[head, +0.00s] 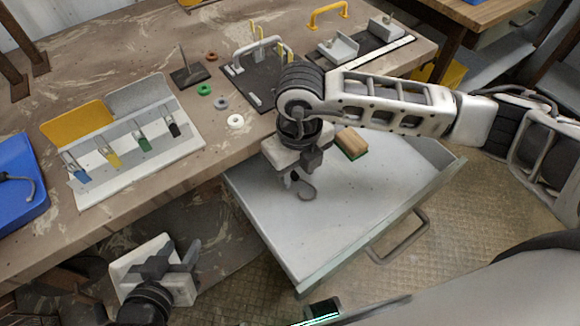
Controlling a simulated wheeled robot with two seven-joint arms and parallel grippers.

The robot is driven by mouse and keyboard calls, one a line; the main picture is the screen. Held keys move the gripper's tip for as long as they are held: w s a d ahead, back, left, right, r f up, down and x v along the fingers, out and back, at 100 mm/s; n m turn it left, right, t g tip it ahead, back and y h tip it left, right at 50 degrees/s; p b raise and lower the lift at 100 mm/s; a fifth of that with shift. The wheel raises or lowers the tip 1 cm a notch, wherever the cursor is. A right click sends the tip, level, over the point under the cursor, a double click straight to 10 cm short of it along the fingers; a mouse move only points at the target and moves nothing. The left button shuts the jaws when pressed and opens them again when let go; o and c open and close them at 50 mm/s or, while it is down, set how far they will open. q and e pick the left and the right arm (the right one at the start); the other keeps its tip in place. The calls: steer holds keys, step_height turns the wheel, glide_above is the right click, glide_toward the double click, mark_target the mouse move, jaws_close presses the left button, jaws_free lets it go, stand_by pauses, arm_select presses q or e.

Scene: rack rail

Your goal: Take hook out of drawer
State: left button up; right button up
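The drawer (350,235) under the bench is pulled open, with its pale floor showing. A small dark curved hook (307,191) shows inside it, directly at the tip of my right gripper (294,179). The gripper points down into the drawer and hides part of the hook. I cannot tell whether its fingers are closed on the hook, or whether the hook is lying on the floor or lifted. My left gripper (172,262) is low at the lower left, away from the drawer, with its fingers apart and nothing visible between them.
A brush-like block with a wooden top (351,144) lies at the drawer's back. On the bench (215,150) are a rack with coloured clips (130,150), several rings, a post on a base (187,72) and a blue bin (20,185). The drawer front has a handle (398,238).

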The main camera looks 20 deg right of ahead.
steer(key=shift+f, duration=0.3)
jaws_close()
steer(key=shift+r, duration=0.15)
